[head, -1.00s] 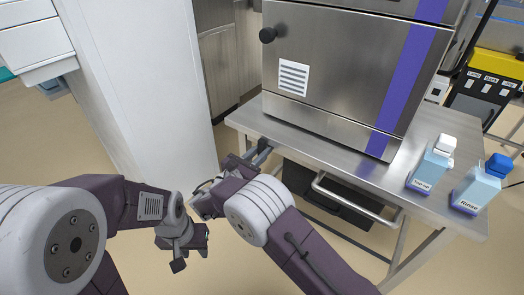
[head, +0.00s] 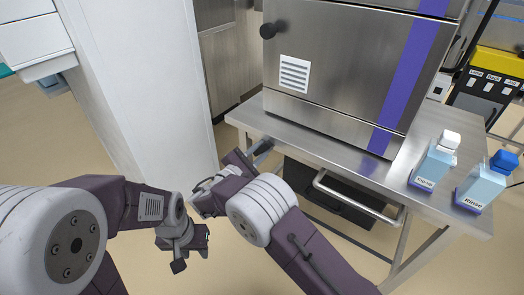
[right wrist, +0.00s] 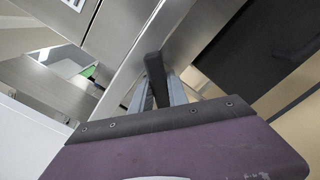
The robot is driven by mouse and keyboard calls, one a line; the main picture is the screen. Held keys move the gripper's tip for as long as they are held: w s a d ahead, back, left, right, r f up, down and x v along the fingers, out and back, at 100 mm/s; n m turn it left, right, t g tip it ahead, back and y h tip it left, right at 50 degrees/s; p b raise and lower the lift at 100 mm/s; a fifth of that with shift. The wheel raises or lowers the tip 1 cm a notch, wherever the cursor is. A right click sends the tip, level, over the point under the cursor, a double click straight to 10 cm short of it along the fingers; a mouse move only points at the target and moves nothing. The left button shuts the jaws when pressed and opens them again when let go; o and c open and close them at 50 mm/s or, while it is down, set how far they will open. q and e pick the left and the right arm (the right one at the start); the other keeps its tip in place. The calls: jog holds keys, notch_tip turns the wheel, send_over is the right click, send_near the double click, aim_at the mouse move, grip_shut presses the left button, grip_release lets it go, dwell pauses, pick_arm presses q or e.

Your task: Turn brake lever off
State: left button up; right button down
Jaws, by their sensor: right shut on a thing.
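My right gripper (head: 260,147) is at the near left corner of the steel table (head: 290,136), by its front edge. In the right wrist view, its two grey fingers (right wrist: 158,94) are shut on a dark upright bar, which looks like the brake lever (right wrist: 154,66). The lever's lower part is hidden between the fingers and behind the wrist housing. In the head view I cannot make out the lever behind the gripper. My left gripper (head: 193,252) hangs empty at the lower left with its fingers apart, away from the table.
A steel tray sealer (head: 335,75) with a purple stripe stands on the table. Two labelled bottles, one white-capped (head: 432,165) and one blue-capped (head: 482,185), stand at the right. A bar handle (head: 350,202) runs below the table edge. A white cabinet (head: 140,85) stands left.

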jog(key=m+b, duration=0.1)
jog(key=m, duration=0.1)
jog(key=shift+f+m, duration=0.2)
jog(key=shift+m, duration=0.2)
jog(key=m+b, duration=0.2)
jog(key=shift+f+m, duration=0.1)
jog(key=shift+m, duration=0.2)
jog(key=m+b, duration=0.3)
jog(key=shift+r+m+b, duration=0.2)
jog(key=shift+m+b, duration=0.55)
jog(key=shift+m, duration=0.05)
jog(key=shift+r, duration=0.1)
jog(key=c, duration=1.3)
grip_release()
jog(key=shift+w, duration=0.1)
